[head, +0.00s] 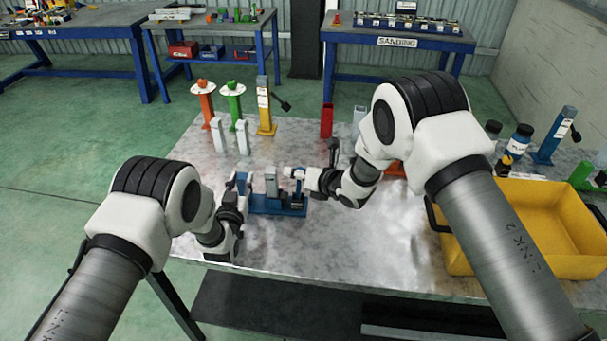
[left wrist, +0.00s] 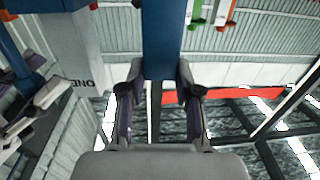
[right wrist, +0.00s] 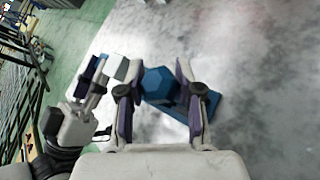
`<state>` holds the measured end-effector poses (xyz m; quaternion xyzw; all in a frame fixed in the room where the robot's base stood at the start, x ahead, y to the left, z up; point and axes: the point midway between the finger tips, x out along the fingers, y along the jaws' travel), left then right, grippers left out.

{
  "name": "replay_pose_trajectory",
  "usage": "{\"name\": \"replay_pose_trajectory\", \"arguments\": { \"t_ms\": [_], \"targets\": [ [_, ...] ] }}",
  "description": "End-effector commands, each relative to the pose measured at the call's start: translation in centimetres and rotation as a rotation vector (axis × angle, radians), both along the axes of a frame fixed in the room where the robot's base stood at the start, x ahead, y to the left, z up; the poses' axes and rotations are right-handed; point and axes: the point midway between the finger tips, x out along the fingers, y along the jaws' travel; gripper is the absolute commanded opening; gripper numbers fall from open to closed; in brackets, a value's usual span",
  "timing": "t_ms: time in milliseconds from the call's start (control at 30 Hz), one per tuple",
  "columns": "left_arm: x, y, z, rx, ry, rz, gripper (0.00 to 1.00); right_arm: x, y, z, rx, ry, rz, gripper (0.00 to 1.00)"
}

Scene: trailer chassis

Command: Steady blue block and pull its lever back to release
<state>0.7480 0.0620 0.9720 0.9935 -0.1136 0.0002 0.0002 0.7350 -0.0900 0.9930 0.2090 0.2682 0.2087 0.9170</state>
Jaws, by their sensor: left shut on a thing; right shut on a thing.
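The blue block (head: 278,210) sits low on the metal table, with a grey upright (head: 270,183) at its middle. My left gripper (head: 243,183) is at the block's left end. In the left wrist view, the left gripper (left wrist: 160,82) is shut on a blue upright part (left wrist: 162,40) of the block. My right gripper (head: 294,174) is at the block's right end. In the right wrist view, the right gripper (right wrist: 158,88) is shut around a blue faceted piece (right wrist: 158,82), apparently the lever. The flat blue base (right wrist: 200,110) shows behind it. The lever's exact angle is hidden.
A yellow bin (head: 520,225) stands at the right of the table. Orange, green and yellow posts with several white uprights (head: 242,138) stand at the back left. A red holder (head: 327,120) stands at the back. The table's front middle (head: 340,250) is clear.

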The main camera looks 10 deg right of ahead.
Motion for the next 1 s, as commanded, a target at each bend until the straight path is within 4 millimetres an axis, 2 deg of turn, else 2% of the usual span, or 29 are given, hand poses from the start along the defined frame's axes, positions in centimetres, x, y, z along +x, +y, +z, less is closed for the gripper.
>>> {"name": "replay_pose_trajectory", "arguments": {
  "t_ms": [567, 600, 633, 667, 1000],
  "targets": [
    [-0.11, -0.23, -0.15, 0.002, 0.003, -0.006, 0.0, 0.12, 0.49, 0.12, 0.002, -0.003, 0.002, 0.0],
    [-0.11, -0.23, -0.15, 0.002, 0.003, -0.006, 0.0, 0.12, 0.49, 0.12, 0.002, -0.003, 0.002, 0.45],
    [-0.11, -0.23, -0.15, 0.002, 0.003, -0.005, 0.0, 0.13, 0.48, 0.11, 0.002, -0.003, 0.002, 0.56],
    [-0.11, -0.21, -0.15, 0.002, 0.003, -0.005, 0.0, 0.12, 0.48, 0.1, 0.002, -0.003, 0.002, 0.59],
    [-0.07, -0.05, -0.14, 0.002, 0.003, -0.001, 0.0, -0.16, 0.18, 0.18, 0.001, 0.0, -0.001, 0.59]
  ]
}}
